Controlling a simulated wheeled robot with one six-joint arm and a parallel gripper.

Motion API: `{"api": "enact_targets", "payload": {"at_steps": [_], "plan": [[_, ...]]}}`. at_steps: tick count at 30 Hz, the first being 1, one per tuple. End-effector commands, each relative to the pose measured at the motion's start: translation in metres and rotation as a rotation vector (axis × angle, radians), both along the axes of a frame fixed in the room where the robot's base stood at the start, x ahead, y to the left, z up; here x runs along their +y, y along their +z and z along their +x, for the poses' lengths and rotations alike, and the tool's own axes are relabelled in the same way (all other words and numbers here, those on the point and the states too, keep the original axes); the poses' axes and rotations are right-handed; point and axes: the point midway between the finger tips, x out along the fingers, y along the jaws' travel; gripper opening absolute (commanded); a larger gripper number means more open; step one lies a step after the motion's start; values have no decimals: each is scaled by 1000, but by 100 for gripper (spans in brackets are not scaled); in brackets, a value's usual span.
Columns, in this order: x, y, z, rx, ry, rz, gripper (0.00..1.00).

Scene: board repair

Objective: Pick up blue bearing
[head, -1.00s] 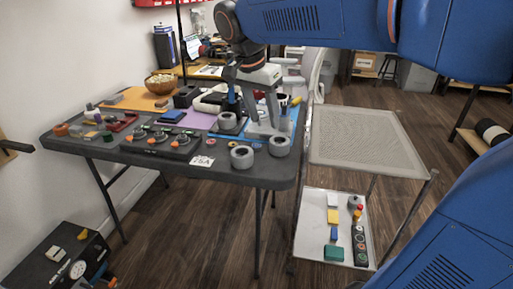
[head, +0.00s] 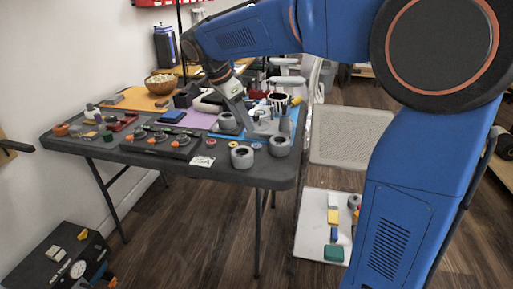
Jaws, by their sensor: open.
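A small blue ring that looks like the blue bearing (head: 257,146) lies on the dark table near its front right edge, between two grey cylinders. It is too small to see in detail. My gripper (head: 250,130) reaches down from the upper left, tilted, with its fingertips just behind the blue bearing. The jaws are open and I see nothing held in them. The fingers overlap in this view, and whether they touch anything cannot be told.
Grey cylinders (head: 242,157) and (head: 279,146) flank the bearing closely. A black tray with knobs (head: 160,141) is further left.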

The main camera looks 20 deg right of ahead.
Motion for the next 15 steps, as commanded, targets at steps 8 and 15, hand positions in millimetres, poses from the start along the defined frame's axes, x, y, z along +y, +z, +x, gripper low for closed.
{"api": "enact_targets", "payload": {"at_steps": [8,15], "plan": [[-15,-37,3,1,1,0,48],[-21,-50,4,1,1,0,48]]}}
